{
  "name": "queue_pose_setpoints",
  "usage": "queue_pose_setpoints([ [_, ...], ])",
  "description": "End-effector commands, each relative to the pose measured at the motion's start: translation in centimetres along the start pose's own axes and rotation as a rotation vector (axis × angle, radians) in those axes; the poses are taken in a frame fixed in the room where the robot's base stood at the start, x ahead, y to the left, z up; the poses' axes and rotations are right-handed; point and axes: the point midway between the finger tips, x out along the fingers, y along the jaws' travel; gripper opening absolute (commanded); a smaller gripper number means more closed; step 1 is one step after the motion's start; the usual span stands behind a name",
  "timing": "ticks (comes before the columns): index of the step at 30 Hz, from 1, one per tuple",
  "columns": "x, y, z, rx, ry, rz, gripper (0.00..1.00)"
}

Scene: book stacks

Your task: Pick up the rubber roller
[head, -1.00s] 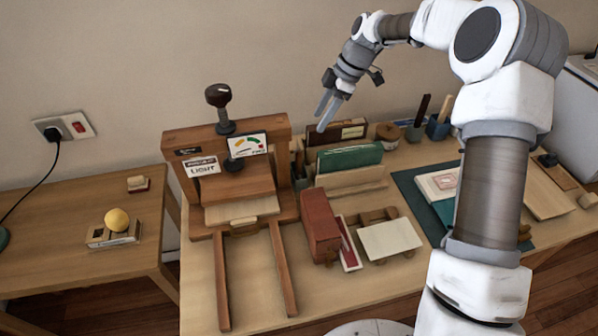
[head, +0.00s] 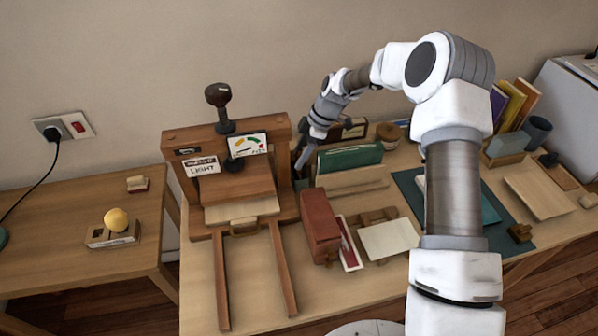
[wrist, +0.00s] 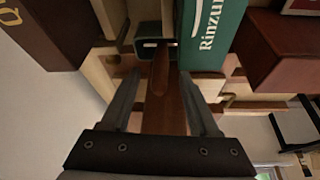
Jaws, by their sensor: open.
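My gripper (head: 303,153) points down in the narrow space between the wooden press (head: 228,188) and the green book (head: 350,157). In the wrist view its two fingers (wrist: 160,103) are open. A reddish-brown wooden handle (wrist: 163,75) stands between the fingers, with no clear contact on either side. It looks like the handle of the rubber roller, but I cannot make out a roller at its far end. In the head view that spot is mostly hidden by the gripper and the press.
The green book's lettered spine (wrist: 208,38) is close beside the right finger in the wrist view. A red-brown box (head: 320,228) and a pale board (head: 389,239) lie nearer the front. A dark green mat (head: 517,232) is at right. A side table (head: 60,232) stands left.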

Motion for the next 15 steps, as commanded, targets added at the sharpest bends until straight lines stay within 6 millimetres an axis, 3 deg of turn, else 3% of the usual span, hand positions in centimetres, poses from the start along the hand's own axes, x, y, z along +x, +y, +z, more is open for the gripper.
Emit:
queue_pose_setpoints([
  [3, 1.02, 0.01, -0.02, 0.000, 0.000, 0.000, 0.61],
  [8, 1.01, 0.03, 0.00, 0.000, 0.000, 0.001, 0.61],
  [15, 0.99, 0.02, 0.00, 0.000, 0.000, 0.001, 0.21],
])
